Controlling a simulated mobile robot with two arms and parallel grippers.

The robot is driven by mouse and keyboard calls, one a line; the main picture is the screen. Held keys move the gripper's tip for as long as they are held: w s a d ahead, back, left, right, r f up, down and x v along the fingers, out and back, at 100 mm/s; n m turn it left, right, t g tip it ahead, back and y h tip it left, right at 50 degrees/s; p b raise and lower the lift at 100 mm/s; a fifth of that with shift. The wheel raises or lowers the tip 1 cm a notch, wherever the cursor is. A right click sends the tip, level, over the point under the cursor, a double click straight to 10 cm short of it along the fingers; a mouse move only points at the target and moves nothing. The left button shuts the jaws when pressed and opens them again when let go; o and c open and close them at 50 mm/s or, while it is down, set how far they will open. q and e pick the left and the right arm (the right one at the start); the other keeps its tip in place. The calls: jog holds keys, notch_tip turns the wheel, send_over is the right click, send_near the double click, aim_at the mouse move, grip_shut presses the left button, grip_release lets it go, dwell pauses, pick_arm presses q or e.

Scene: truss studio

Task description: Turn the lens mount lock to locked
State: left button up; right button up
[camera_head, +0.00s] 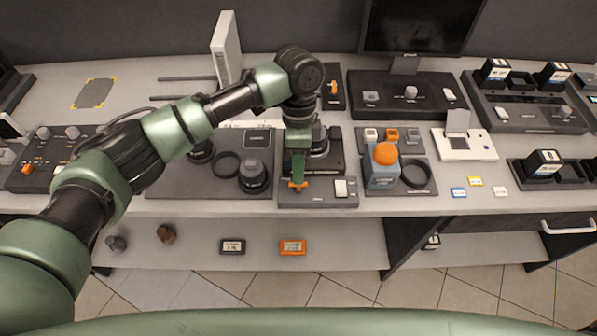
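The lens mount station is a dark plate (318,198) at the front middle of the table, with a black round mount body (322,150) towards its back. An orange lever (298,186), which looks like the lock, shows near the plate's front left. My arm hides part of the mount. My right gripper is not in view.
To the left, a dark tray (178,182) holds a black lens (253,174) and a ring. A monitor (415,25) and a white upright panel (226,48) stand behind. A lower shelf (345,256) runs below.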

pick_arm(q)
jog(key=shift+s+f+p, duration=0.2)
jog(key=shift+f, duration=0.95)
jog(key=shift+s+f+p, duration=0.15)
jog(key=shift+f+p, duration=0.05)
jog(key=shift+f, duration=0.9)
grip_shut()
jog(key=m, duration=0.4)
jog(key=shift+d+m+y, duration=0.1)
jog(key=shift+m+y, duration=0.2)
jog(key=shift+y, duration=0.1)
jog(key=m, duration=0.4)
jog(key=shift+s+m+t+y, duration=0.1)
jog(key=shift+m+t+y, duration=0.2)
jog(key=shift+y, duration=0.1)
jog(key=m+p, duration=0.1)
jog(key=m, duration=0.3)
jog(key=shift+m+t, duration=0.3)
jog(key=shift+t, duration=0.1)
jog(key=shift+s+m+t+y, duration=0.15)
jog(key=shift+m+t+y, duration=0.2)
jog(key=shift+m, duration=1.75)
jog(key=shift+d, duration=0.1)
